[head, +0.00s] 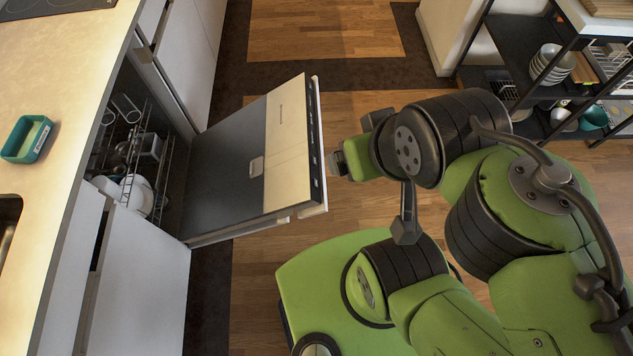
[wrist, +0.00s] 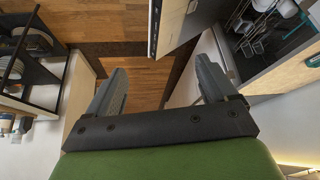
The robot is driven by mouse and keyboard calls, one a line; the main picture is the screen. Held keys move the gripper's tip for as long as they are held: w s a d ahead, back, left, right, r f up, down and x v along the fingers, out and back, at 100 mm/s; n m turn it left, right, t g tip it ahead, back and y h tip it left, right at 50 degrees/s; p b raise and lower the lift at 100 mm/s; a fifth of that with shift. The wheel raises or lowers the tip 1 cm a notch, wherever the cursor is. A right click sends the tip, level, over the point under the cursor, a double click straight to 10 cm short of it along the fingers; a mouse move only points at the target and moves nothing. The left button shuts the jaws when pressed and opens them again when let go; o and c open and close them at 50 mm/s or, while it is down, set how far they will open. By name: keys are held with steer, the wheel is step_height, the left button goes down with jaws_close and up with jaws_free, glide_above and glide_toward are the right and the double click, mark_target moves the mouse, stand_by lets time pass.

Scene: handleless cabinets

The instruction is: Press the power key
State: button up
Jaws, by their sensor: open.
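The dishwasher door (head: 225,158) hangs partly open in the head view, tilted out from the counter. A dark control strip (head: 316,135) runs along its top edge. In the wrist view the strip (wrist: 154,30) shows as a dark band with small marks, beyond and between my fingers. I cannot tell which mark is the power key. My gripper (head: 337,163) is just right of the door's top edge in the head view, and contact cannot be made out. In the wrist view its two fingers (wrist: 160,75) are spread apart with nothing between them.
The dishwasher racks (head: 138,165) hold dishes. A counter (head: 75,110) with a teal container (head: 27,138) stands at left. A dark shelf (head: 520,55) with bowls (head: 551,64) stands at upper right.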

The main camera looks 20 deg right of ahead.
jaws_close()
stand_by(0.3)
stand_by(1.0)
stand_by(0.3)
